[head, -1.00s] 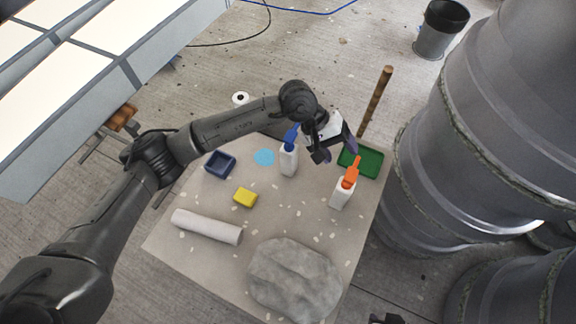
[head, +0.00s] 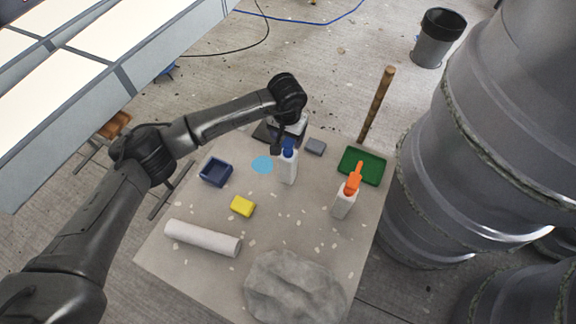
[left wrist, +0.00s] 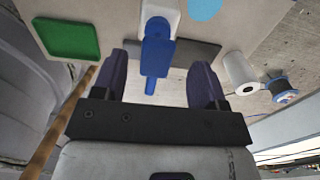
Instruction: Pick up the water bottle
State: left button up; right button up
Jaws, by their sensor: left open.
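A white bottle with a blue spray top (head: 289,168) stands upright on the table; I take it for the water bottle. In the left wrist view its blue spray head (left wrist: 157,52) points toward the gap between my fingers. My left gripper (head: 270,140) is open and empty, just behind and left of the bottle's top. Its two dark fingers (left wrist: 160,88) show spread apart in the left wrist view. Whether they touch the bottle I cannot tell. A second white bottle with an orange top (head: 345,205) stands to the right. My right gripper is not in view.
The table (head: 200,285) also holds a green tray (head: 362,166), grey block (head: 316,147), blue container (head: 216,172), yellow sponge (head: 242,206), white roll (head: 203,238) and grey crumpled sheet (head: 293,288). A wooden stick (head: 377,104) rises behind. Large grey moulds (head: 490,130) stand right.

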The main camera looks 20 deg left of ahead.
aim_at(288, 148)
pick_arm(q)
jog(key=shift+d+f, duration=0.15)
jog(key=shift+f, duration=2.9)
jog(key=shift+c, duration=0.5)
grip_shut()
